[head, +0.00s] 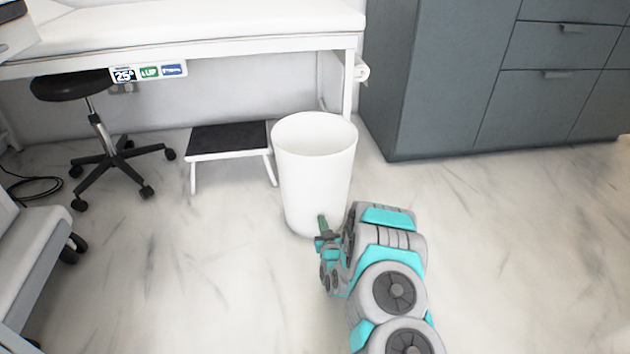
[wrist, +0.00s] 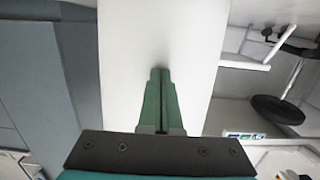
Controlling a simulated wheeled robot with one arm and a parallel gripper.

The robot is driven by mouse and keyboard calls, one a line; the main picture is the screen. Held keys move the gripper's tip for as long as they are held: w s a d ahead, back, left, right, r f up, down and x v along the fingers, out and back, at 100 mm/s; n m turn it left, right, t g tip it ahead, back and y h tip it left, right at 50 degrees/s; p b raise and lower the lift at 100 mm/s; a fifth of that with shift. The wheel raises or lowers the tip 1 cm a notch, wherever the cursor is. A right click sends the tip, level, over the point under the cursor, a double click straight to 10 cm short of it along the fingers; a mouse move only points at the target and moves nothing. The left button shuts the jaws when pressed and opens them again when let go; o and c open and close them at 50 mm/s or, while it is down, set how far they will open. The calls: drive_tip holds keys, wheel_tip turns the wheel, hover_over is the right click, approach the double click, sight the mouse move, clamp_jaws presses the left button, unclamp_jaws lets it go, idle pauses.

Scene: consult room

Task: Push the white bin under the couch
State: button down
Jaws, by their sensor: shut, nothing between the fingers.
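The white bin (head: 315,165) stands upright on the floor, open at the top and seemingly empty, just in front of the couch's right end.
A white step stool (head: 228,140) with a black top stands left of the bin, partly under the couch. A black wheeled stool (head: 100,140) is farther left. Grey cabinets (head: 440,80) stand at the right. A white chair (head: 35,250) is at the left edge. The front floor is clear.

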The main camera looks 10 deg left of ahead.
drive_tip(key=shift+r+x, duration=0.35)
drive_tip(key=shift+x, duration=3.25)
drive_tip(key=shift+r+x, duration=0.35)
drive_tip(key=shift+x, duration=3.2)
drive_tip(key=shift+r+x, duration=0.4)
drive_tip(key=shift+x, duration=3.2)
drive_tip(key=shift+w+a, duration=0.1)
drive_tip(key=shift+w, duration=0.6)
drive_tip(key=shift+w+a, duration=0.2)
drive_tip(key=shift+w, duration=0.45)
drive_tip(key=shift+w+a, duration=0.1)
drive_tip(key=shift+a, duration=0.1)
